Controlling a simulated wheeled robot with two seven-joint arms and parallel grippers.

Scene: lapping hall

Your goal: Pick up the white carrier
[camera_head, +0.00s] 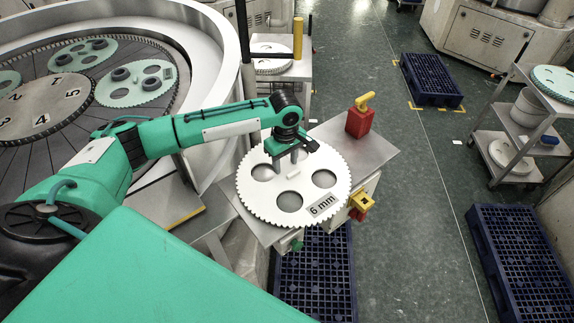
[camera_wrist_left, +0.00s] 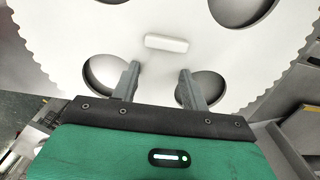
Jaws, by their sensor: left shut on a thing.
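The white carrier (camera_head: 262,203) is a toothed disc with several round holes, a small white bar near its middle and a "6 mm" label. In the left wrist view, the two fingers (camera_wrist_left: 160,72) stand apart at the web between two holes of the carrier (camera_wrist_left: 105,30). My right gripper is not in view.
The lapping machine (camera_head: 215,50) with green carriers fills the left. Blue pallets (camera_head: 432,80) lie on the floor, and a shelf cart (camera_head: 520,125) stands right. The aisle between is clear.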

